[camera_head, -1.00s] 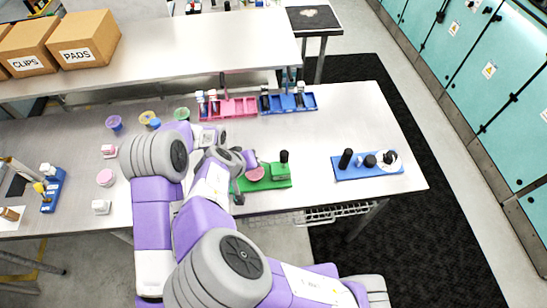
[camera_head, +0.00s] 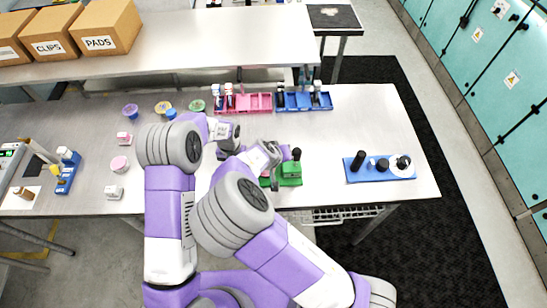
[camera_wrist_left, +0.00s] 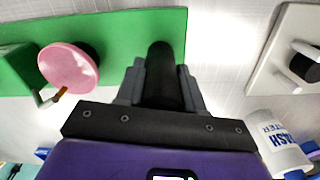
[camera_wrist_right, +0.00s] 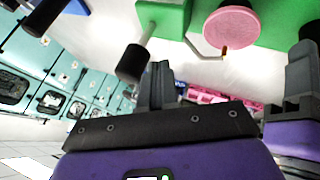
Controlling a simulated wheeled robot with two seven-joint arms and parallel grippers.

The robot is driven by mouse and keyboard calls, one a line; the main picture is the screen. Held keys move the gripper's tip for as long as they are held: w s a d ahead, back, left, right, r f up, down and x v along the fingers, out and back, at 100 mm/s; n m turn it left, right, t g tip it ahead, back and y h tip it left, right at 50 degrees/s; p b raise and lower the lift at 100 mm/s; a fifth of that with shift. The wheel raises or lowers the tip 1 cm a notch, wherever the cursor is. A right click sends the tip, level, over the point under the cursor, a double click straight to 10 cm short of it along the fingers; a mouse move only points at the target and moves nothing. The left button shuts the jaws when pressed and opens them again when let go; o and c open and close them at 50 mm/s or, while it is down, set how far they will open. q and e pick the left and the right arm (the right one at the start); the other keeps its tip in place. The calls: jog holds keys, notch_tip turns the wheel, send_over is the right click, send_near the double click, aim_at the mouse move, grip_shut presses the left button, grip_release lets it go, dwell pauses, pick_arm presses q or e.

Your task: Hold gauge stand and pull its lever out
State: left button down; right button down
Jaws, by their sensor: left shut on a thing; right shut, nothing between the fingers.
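The gauge stand is a green base (camera_head: 291,181) near the front edge of the table, partly hidden by my arm in the head view. Its pink dial disc (camera_wrist_right: 232,27) has a small orange pointer below it. My left gripper (camera_wrist_left: 162,72) is shut around the stand's black post (camera_wrist_left: 163,90). The lever is a pale rod with a black knob (camera_wrist_right: 133,62) standing out from the green block at the other end. My right gripper (camera_wrist_right: 157,72) is shut and empty, its fingertips close beside the knob; contact is unclear.
A blue module (camera_head: 381,176) with black knobs stands to the right. Pink (camera_head: 255,102) and blue (camera_head: 303,101) trays stand behind. Small coloured cups and pink and white pieces lie to the left. Bare table lies between the stand and the blue module.

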aim_at(299, 154)
jog(key=shift+w+d, duration=0.15)
jog(key=shift+d, duration=0.3)
jog(key=shift+d, duration=0.15)
jog(key=shift+d+r+y, duration=0.1)
jog(key=shift+d+y, duration=0.1)
jog(key=shift+y, duration=0.1)
jog(key=shift+d+y, duration=0.25)
jog(key=shift+y, duration=0.05)
jog(key=shift+d+r+m+y, duration=0.2)
jog(key=shift+d+m+y, duration=0.3)
jog(key=shift+d+y, duration=0.35)
jog(key=shift+d+r+y, duration=0.1)
jog(key=shift+d+y, duration=0.35)
jog(key=shift+d, duration=0.3)
pick_arm(q)
jog(key=shift+a, duration=0.1)
pick_arm(e)
jog(key=d, duration=0.3)
jog(key=shift+d+f, duration=0.1)
jog(key=shift+f, duration=0.2)
pick_arm(q)
jog(key=shift+a, duration=0.1)
pick_arm(e)
jog(key=shift+d+f, duration=0.1)
jog(key=shift+d, duration=0.05)
